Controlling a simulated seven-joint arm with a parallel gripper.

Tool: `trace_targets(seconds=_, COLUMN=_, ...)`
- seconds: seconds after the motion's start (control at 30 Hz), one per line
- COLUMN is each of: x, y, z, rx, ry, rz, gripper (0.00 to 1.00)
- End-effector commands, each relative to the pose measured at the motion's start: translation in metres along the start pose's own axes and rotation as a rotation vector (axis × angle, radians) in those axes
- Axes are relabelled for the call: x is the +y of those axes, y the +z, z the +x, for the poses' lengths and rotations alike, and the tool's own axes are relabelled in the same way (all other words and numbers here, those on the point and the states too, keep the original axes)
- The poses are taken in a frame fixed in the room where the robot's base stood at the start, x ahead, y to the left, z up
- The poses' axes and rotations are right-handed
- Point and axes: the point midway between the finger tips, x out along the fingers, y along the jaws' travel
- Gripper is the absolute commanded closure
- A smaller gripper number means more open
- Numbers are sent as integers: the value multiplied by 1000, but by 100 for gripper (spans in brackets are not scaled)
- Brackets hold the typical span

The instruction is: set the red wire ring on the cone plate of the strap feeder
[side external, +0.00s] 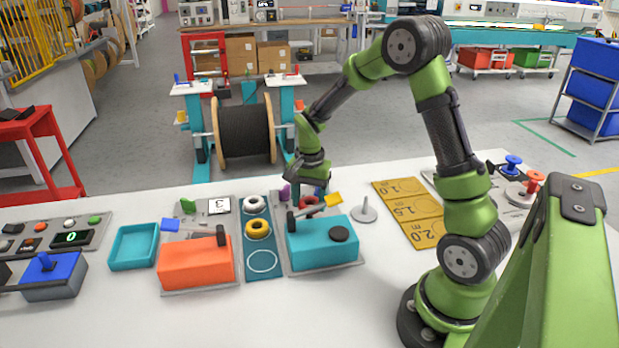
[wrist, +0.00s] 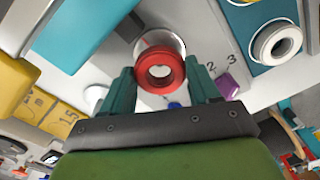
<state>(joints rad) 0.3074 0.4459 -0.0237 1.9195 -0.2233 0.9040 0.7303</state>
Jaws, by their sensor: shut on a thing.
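The red wire ring (wrist: 160,68) is held between the teal fingers of my gripper (wrist: 161,80) in the wrist view. A pale, shiny round plate (wrist: 149,38) shows just beyond the ring's edge, on the grey base of the teal machine. I cannot tell whether the ring touches it or hangs above it. In the side view my gripper (side external: 309,184) is low behind the teal machine (side external: 325,243), and only a bit of red shows there. Any cone under the ring is hidden.
A purple knob (wrist: 228,85) stands close to one finger. A teal mat (side external: 262,272) left of the machine holds a white ring (side external: 258,201) and a yellow ring (side external: 257,229). A yellow lever (side external: 333,199) and a loose grey spiked disc (side external: 364,212) are nearby.

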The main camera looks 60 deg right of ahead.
Motion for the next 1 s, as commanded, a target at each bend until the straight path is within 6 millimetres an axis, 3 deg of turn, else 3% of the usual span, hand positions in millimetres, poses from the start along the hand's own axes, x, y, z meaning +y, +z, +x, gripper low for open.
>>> trace_targets(seconds=0.5, x=1, y=0, z=25, rx=-2, ry=3, rz=0, gripper=70)
trace_targets(seconds=0.53, x=0, y=0, z=25, rx=-1, ry=2, rz=0, gripper=36)
trace_targets(seconds=0.7, x=0, y=0, z=24, rx=-1, ry=1, rz=0, gripper=10)
trace_targets(seconds=1.0, x=0, y=0, z=22, rx=0, ry=0, rz=0, gripper=10)
